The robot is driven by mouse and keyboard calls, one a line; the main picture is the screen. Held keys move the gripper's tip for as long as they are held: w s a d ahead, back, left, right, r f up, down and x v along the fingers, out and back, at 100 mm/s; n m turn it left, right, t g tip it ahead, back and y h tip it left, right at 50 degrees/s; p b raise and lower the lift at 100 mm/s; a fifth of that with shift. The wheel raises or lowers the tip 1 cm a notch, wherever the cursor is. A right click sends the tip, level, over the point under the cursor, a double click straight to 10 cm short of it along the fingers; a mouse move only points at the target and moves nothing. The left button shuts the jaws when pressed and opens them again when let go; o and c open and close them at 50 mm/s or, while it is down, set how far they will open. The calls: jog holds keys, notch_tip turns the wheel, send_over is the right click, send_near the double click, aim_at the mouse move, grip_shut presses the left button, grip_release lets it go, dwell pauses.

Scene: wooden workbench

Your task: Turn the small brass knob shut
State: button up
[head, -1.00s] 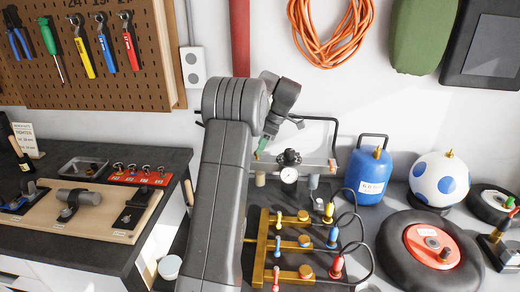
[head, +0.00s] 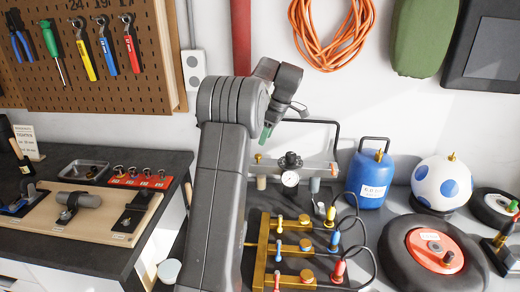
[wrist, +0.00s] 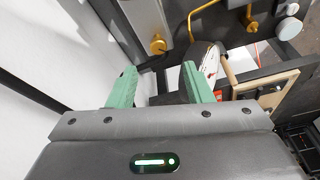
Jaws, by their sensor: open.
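A small brass knob (head: 258,157) shows at the left end of the metal rail that carries a gauge (head: 290,178) and a dark knob (head: 290,159). In the wrist view a round brass knob (wrist: 158,45) lies ahead of the gap between my fingers, apart from them. I cannot tell for certain that it is the same knob. My gripper (wrist: 160,82) is open and empty, with green fingers spread. In the head view my gripper (head: 266,133) hangs just above the small brass knob, its tip pointing down.
A brass manifold (head: 262,245) with coloured valves and black hoses stands in front of the rail. A blue tank (head: 370,180), a white ball with blue spots (head: 441,182) and a black wheel (head: 398,243) stand to the right. A black handle arches over the rail.

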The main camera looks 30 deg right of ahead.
jog(key=a+m+h, duration=0.2)
jog(key=m, duration=0.3)
jog(key=m+h+b, duration=0.3)
jog(key=m+h, duration=0.2)
jog(key=m, duration=1)
send_near(258, 156)
jog(key=p+x, duration=0.2)
jog(key=x, duration=0.6)
jog(key=shift+w+d+f, duration=0.1)
jog(key=shift+w, duration=0.05)
jog(key=c, duration=1)
